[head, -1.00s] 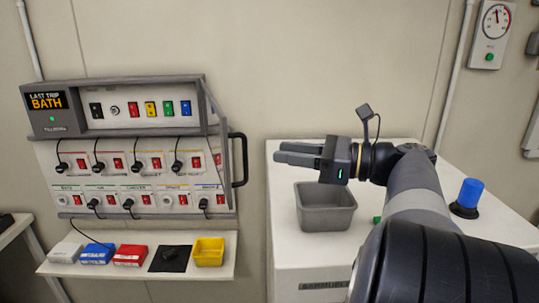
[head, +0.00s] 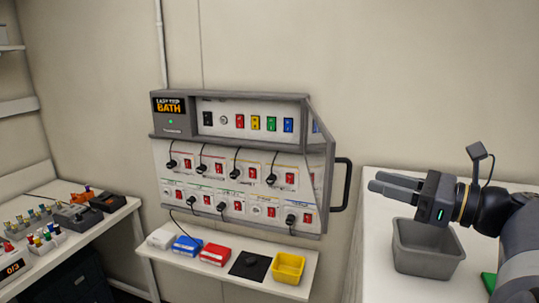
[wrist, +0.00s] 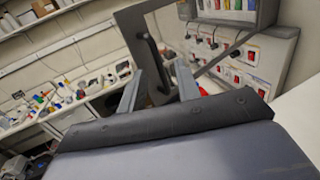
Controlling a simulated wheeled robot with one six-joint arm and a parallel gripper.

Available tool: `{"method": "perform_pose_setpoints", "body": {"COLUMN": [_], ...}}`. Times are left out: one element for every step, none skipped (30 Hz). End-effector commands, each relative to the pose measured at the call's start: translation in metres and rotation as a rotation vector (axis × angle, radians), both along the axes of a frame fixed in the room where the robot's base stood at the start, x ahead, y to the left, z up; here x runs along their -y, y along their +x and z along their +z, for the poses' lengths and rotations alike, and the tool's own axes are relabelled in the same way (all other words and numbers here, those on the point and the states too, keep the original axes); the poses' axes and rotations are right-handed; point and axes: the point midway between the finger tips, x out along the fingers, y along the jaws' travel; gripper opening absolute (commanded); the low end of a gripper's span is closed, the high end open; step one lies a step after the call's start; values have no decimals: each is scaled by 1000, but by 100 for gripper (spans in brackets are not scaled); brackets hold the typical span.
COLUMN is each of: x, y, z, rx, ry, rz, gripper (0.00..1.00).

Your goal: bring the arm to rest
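My gripper (head: 392,186) is at the right of the head view, held above the white cabinet top and over the back of the grey bin. Its fingers point left toward the panel's black handle. In the wrist view my gripper (wrist: 155,85) shows its two fingers apart, with nothing between them but the background. My arm reaches in from the right edge of the head view.
A socket panel (head: 240,165) with plugs and a black handle (head: 341,185) stands left of my gripper. A shelf below holds boxes and a yellow tray (head: 288,267). The grey bin (head: 427,249) stands on the white cabinet (head: 376,235). A cluttered bench (head: 85,235) is at left.

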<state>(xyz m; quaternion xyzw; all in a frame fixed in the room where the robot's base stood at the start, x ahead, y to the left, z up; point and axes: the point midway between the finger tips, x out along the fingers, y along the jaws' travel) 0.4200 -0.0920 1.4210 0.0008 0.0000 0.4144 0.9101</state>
Motion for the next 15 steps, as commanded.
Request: {"method": "perform_pose_setpoints", "body": {"x": [-8, -11, -16, -19, -23, -27, -30, -33, -37, -40, -42, -45, -47, -48, -50], "y": [5, 8, 12, 15, 18, 22, 24, 27, 30, 32, 35, 37, 39, 40, 42], "z": [2, 2, 2, 2, 2, 2, 2, 2, 1, 1, 1, 1, 1, 1, 1], "rx": [-1, -1, -1, -1, -1, -1, -1, -1, -1, -2, -2, -2, -2, -2, -2], "ry": [1, 1, 1, 1, 1, 0, 0, 0, 0, 1, 1, 1, 1, 1, 1], "rz": [6, 5, 6, 6, 6, 6, 6, 5, 5, 5, 5, 5, 4, 4, 3], "gripper": [32, 32, 32, 32, 32, 32, 32, 32, 32, 32, 32, 32, 32, 32, 32]}}
